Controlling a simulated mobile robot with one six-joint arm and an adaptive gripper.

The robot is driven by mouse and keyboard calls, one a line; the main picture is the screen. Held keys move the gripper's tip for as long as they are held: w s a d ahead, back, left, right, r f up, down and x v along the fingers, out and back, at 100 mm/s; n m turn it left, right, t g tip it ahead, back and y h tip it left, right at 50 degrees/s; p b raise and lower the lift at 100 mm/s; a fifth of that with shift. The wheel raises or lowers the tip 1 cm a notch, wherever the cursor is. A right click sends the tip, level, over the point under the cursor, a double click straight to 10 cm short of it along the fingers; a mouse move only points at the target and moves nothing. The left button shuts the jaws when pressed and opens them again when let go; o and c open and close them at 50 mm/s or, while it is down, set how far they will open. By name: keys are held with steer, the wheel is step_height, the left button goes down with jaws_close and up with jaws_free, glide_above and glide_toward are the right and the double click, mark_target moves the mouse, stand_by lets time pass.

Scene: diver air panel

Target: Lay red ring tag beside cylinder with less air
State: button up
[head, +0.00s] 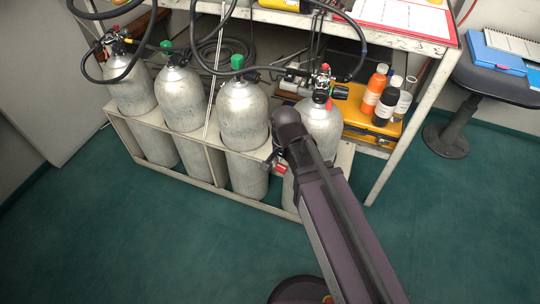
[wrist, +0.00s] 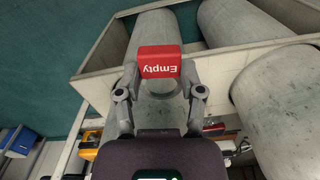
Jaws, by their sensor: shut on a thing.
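Several silver cylinders stand upright in a rack: far left (head: 131,88), second (head: 181,98), third (head: 243,115) and far right (head: 322,128). My gripper is low in front of the far right cylinder, close to the rack's front rail (head: 225,203). My arm covers part of that cylinder. The second and third have green caps; the outer two carry valves with hoses. No gauge reading is legible.
A workbench (head: 405,33) with a red-bordered sheet stands above and behind the cylinders. Bottles (head: 375,88) stand on a yellow case (head: 358,121) at the right. Black hoses loop over the cylinders. A stool (head: 452,138) is farther right. The green floor (head: 150,240) in front is clear.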

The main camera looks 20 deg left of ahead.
steer(key=s+f+m+b, duration=0.2)
steer(key=s+f+b, duration=0.1)
steer(key=s, duration=0.2)
steer(key=shift+a+f+m, duration=0.2)
steer(key=shift+a+m, duration=0.1)
steer(key=shift+a, duration=0.15)
steer(key=b, duration=0.2)
glide_above(267, 157)
steer(key=shift+f, duration=0.75)
steer(key=shift+f, duration=0.1)
steer(key=shift+f+b, duration=1.55)
steer(key=shift+f, duration=0.1)
steer(key=shift+f, duration=0.2)
